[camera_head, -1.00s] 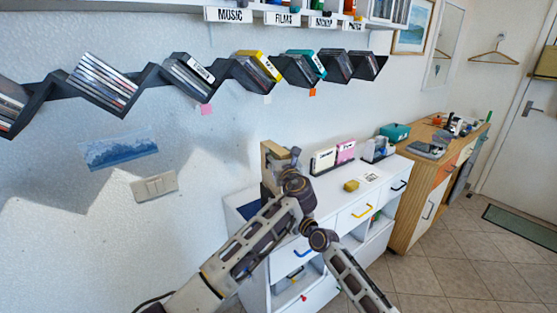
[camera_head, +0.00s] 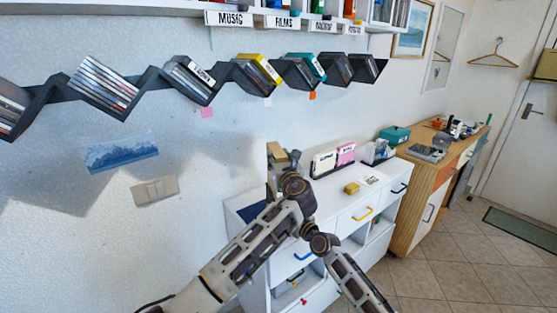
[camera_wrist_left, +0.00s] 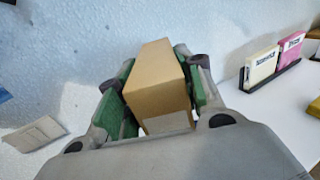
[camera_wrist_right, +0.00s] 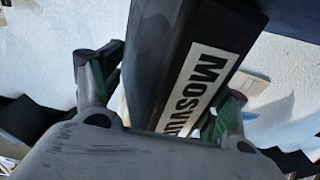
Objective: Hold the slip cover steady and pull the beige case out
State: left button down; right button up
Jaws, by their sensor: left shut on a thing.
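The beige case (camera_wrist_left: 158,80) fills the middle of the left wrist view, a plain tan block. My left gripper (camera_wrist_left: 160,90) is shut on it, with a green pad on each side; its end also shows in the head view (camera_head: 278,153). The slip cover (camera_wrist_right: 168,45) is a dark sleeve with a white label reading "MOSVUR", its end cut off. My right gripper (camera_wrist_right: 160,100) has its fingers close against both sides of the slip cover. In the head view the two wrists overlap, so the right fingers and most of the slip cover are hidden.
A white drawer cabinet (camera_head: 350,208) stands behind my arms, with a rack of upright cases (camera_head: 325,163) and a small yellow box (camera_head: 352,188) on top. A dark zigzag shelf (camera_head: 150,75) holding discs runs along the wall above. A switch plate (camera_head: 155,190) is left.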

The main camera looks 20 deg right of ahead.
jog(key=shift+v, duration=3.85)
jog(key=shift+r, duration=0.1)
